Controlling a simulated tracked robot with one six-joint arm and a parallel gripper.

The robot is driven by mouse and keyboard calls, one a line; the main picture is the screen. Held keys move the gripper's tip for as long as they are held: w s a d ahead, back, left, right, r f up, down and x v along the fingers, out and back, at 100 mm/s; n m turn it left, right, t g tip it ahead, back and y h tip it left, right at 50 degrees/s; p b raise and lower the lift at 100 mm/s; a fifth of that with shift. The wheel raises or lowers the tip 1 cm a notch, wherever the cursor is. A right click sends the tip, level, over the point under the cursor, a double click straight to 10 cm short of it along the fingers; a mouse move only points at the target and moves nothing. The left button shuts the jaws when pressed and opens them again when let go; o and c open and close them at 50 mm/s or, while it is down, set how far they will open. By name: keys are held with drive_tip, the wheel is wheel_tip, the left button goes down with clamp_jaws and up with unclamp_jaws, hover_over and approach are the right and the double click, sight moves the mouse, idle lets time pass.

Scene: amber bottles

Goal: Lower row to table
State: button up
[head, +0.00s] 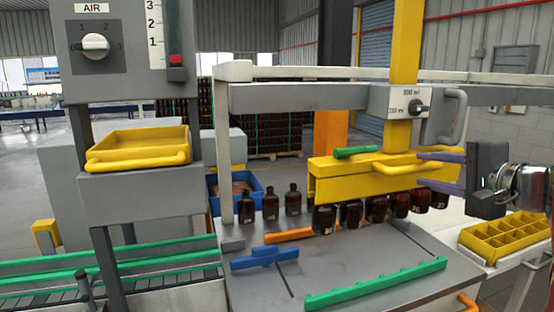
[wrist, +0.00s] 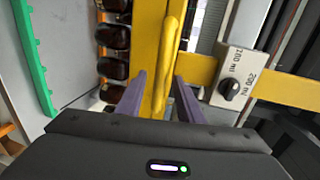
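A row of several dark amber bottles (head: 350,213) hangs under a yellow beam (head: 335,180) over the grey table (head: 345,262). The gap between their bases and the tabletop is hard to judge. The row also shows in the wrist view (wrist: 113,67). A yellow handle (head: 402,167) sticks out from the beam. My gripper (head: 419,169) is at its right, with purple fingers apart. In the wrist view, the handle (wrist: 167,65) runs between my fingertips (wrist: 161,76), with a visible gap on each side.
Three amber bottles (head: 270,204) stand on the table's left part. Green (head: 375,284), blue (head: 264,257) and orange (head: 289,235) strips lie on the table. A dial box (head: 408,104) sits on the yellow post above. A yellow divided crate (head: 507,236) is at right.

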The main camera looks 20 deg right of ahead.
sight(422, 169)
drive_tip(key=shift+x, duration=1.8)
clamp_jaws()
